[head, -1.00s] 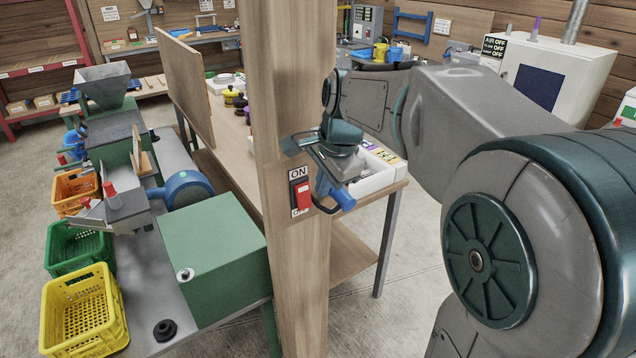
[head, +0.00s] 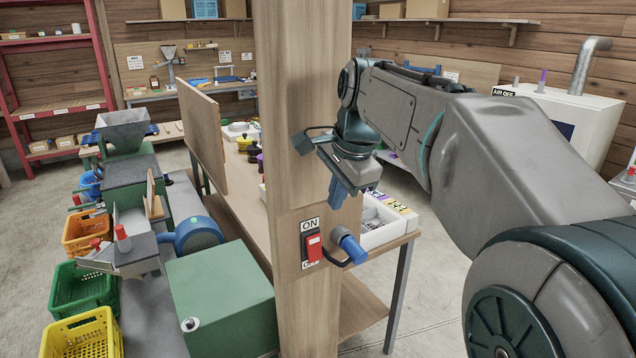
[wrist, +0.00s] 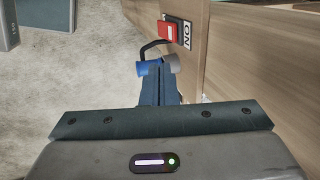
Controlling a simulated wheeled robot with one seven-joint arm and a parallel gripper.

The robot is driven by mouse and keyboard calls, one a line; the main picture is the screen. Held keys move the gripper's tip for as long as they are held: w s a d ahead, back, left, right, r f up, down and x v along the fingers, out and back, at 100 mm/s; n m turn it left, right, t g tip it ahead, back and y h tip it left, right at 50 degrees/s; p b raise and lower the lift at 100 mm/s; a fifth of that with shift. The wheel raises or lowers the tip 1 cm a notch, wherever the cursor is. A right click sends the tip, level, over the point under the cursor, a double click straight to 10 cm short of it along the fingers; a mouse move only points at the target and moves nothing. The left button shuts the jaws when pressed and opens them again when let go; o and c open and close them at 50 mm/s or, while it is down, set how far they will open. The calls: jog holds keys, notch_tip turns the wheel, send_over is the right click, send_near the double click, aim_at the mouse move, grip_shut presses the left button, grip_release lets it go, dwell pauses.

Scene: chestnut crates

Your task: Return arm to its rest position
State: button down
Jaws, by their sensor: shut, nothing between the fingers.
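My gripper (head: 337,196) is shut and empty. It hangs with its fingers pointing down beside the right side of the wooden post, above the switch (head: 312,246). In the wrist view the fingers (wrist: 161,82) are together. My arm reaches in from the right of the head view, bent, with the wrist near the post. The switch is red, on a plate marked ON; it also shows in the wrist view (wrist: 170,32). A blue and grey plug-like part (head: 352,248) with a black cord sits to its right, below the fingertips and apart from them in the head view.
The wooden post (head: 300,90) stands close beside my gripper. A wooden table (head: 375,243) with a white tray (head: 392,226) is behind it. A green machine box (head: 222,295) and crates, including a yellow one (head: 85,335), are at left. A white cabinet (head: 565,115) stands at back right.

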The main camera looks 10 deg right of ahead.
jog(key=s+d+f+n+h, duration=0.1)
jog(key=s+f+n, duration=1.3)
jog(key=s+f, duration=0.4)
jog(key=shift+s+d, duration=0.25)
jog(key=shift+s, duration=0.4)
